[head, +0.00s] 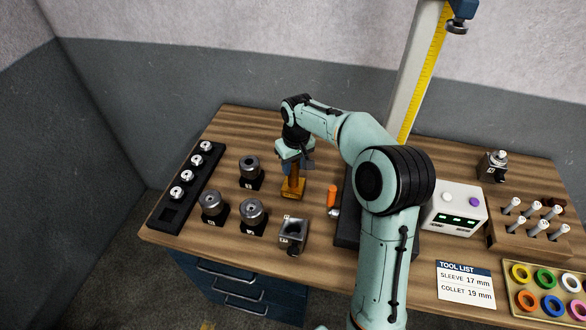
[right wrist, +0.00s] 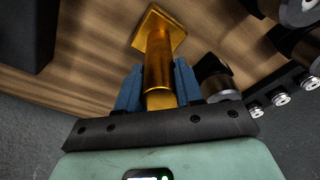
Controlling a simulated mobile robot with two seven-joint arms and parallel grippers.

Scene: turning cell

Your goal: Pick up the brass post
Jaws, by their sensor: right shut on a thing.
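The brass post (head: 293,188) has a square base and a round shaft. In the head view it is upright near the middle of the wooden bench. It also shows in the right wrist view (right wrist: 159,55), its shaft between the blue fingers and its base beyond them. My right gripper (head: 293,168) points down from above and is shut on the shaft; its fingers show in the right wrist view (right wrist: 159,84). I cannot tell whether the base touches the bench. My left gripper is not in view.
Dark holders with metal parts (head: 252,214) stand left of the post, beside a black rack (head: 165,215). A grey block (head: 293,236) stands in front. An orange-handled tool (head: 332,196) lies close on the right. A white control box (head: 456,209) stands farther right.

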